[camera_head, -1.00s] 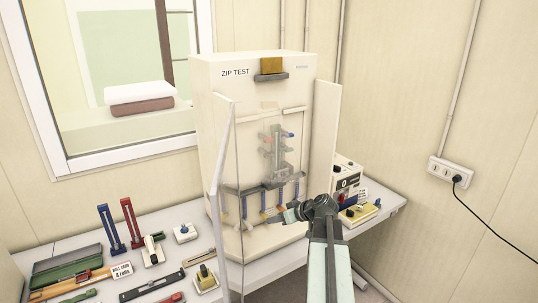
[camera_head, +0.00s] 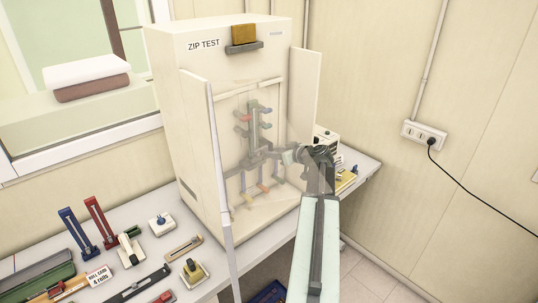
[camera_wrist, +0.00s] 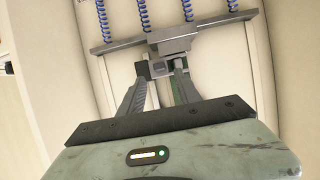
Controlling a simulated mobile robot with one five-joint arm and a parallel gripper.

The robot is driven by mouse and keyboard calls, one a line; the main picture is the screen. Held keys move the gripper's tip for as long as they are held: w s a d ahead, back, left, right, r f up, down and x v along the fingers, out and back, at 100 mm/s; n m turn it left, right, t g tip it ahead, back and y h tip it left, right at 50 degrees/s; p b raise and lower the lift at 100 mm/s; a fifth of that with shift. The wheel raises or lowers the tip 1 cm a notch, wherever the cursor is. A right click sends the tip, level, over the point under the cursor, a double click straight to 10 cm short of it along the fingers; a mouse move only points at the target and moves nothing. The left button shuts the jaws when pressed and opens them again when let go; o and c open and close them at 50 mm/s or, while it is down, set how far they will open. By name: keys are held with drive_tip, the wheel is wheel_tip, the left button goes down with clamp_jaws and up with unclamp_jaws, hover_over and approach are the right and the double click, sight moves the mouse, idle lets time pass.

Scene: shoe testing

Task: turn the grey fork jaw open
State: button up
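In the wrist view, a grey block (camera_wrist: 170,42) sits on the crossbar. My gripper (camera_head: 288,156) reaches in from the right. Its fingertips (camera_wrist: 163,70) stand apart around a small grey part below that block; firm contact cannot be told.
The left clear door (camera_head: 222,190) stands out in front of the cabinet. The right door (camera_head: 305,95) is beside my arm. Blue springs (camera_wrist: 188,10) line the crossbar in the wrist view. Tools and small fixtures crowd the bench at left; a control box (camera_head: 327,142) stands right.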

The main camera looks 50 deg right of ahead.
drive_tip(key=b+x, duration=0.1)
drive_tip(key=x, duration=0.2)
drive_tip(key=shift+w+f, duration=0.2)
drive_tip(key=shift+w, duration=0.15)
drive_tip(key=shift+r, duration=0.1)
clamp_jaws()
idle(0.9)
